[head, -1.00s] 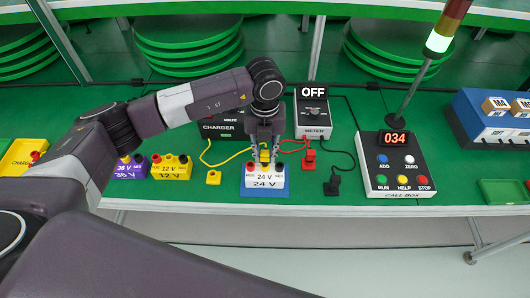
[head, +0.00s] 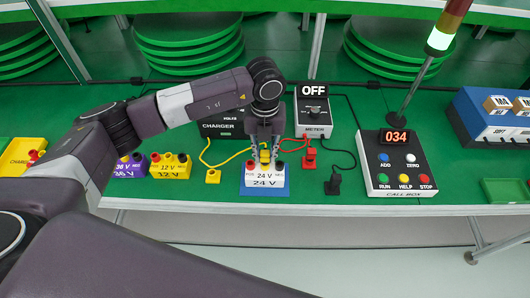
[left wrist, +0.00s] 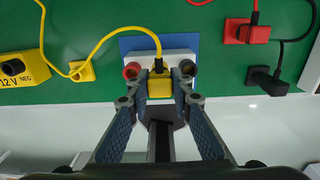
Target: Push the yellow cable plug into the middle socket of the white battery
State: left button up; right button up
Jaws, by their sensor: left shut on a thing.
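The white 24 V battery (head: 251,180) stands on a blue mat (head: 284,190) near the table's front edge, with a red terminal at its left and a black one at its right. My left gripper (head: 264,158) is over its middle, pointing down. It is shut on the yellow cable plug (left wrist: 160,86), which also shows in the head view (head: 265,156). The plug sits between the two terminals; I cannot tell how deep it is in the middle socket, as plug and fingers hide it. The white battery top shows in the left wrist view (left wrist: 178,54). My right gripper is not in view.
A second yellow plug (head: 213,177) lies left of the battery. A red plug (head: 309,160) and a black plug (head: 332,186) lie right. Yellow (head: 170,171) and purple (head: 127,169) batteries stand left. The charger, meter (head: 313,117) and call box (head: 398,165) stand nearby.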

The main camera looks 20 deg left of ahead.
pick_arm(q)
jog(key=shift+f+b, duration=0.45)
jog(key=shift+f, duration=0.05)
dwell(0.5)
dwell(0.4)
jog(key=shift+f, duration=0.1)
dwell(0.6)
jog(key=o, duration=1.1)
jog(key=shift+r+p, duration=2.1)
jog(key=shift+r, duration=1.7)
